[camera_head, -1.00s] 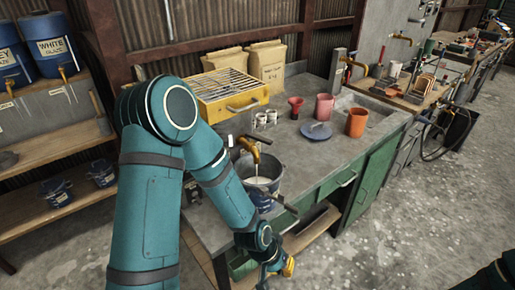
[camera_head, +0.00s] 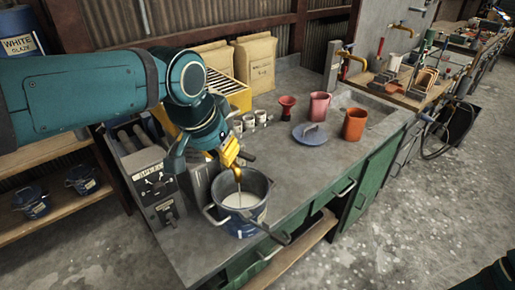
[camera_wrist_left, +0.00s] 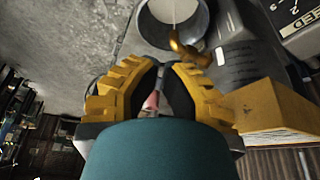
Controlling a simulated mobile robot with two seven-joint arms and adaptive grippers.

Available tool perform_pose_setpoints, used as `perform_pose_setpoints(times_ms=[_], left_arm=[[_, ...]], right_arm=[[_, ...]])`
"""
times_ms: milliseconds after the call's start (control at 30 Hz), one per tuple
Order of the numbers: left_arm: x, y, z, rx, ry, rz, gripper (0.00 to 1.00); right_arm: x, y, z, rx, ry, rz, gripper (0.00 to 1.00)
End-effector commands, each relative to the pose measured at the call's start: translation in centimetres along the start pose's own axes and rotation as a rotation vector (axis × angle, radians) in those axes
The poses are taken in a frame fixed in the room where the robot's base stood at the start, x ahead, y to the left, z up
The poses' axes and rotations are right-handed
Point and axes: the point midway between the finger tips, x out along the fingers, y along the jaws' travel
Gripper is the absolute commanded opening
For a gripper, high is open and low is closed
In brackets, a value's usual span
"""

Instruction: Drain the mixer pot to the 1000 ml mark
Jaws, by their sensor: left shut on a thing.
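A dark mixer pot (camera_wrist_left: 245,65) with a printed label stands beside the SPEED panel in the left wrist view. Its brass tap (camera_head: 238,173) also shows in the wrist view (camera_wrist_left: 188,50). A thin white stream falls from the tap into a dark bucket (camera_head: 262,184), which holds white liquid; the bucket's rim shows in the wrist view (camera_wrist_left: 204,20). My left gripper (camera_head: 230,153) is at the top of the tap, its yellow fingers shut on the tap handle, which they mostly hide. I cannot read a level mark. My right gripper is out of view.
The grey SPEED control box (camera_head: 155,188) stands left of the bucket.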

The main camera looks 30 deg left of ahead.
Motion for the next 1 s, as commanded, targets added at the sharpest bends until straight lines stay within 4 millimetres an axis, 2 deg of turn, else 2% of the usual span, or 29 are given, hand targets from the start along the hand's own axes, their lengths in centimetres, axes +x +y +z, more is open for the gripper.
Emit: perform_pose_setpoints(times_ms=[133, 267, 733, 800, 1000], left_arm=[[-0.3, -0.1, 0.2, 0.000, 0.000, -0.009, 0.00], [1.1, -0.1, 0.3, 0.001, -0.002, -0.007, 0.00], [10.2, -0.2, 0.3, 0.000, -0.003, -0.005, 0.00], [10.2, -0.2, -1.1, 0.001, 0.000, -0.005, 0.00], [10.8, -0.2, -3.0, 0.001, 0.000, -0.006, 0.00]], right_arm=[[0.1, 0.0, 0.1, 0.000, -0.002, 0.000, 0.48], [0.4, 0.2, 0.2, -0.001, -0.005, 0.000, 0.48], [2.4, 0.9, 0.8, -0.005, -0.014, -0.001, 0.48], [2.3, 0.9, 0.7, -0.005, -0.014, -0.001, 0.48], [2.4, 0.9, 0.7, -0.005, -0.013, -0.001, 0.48]])
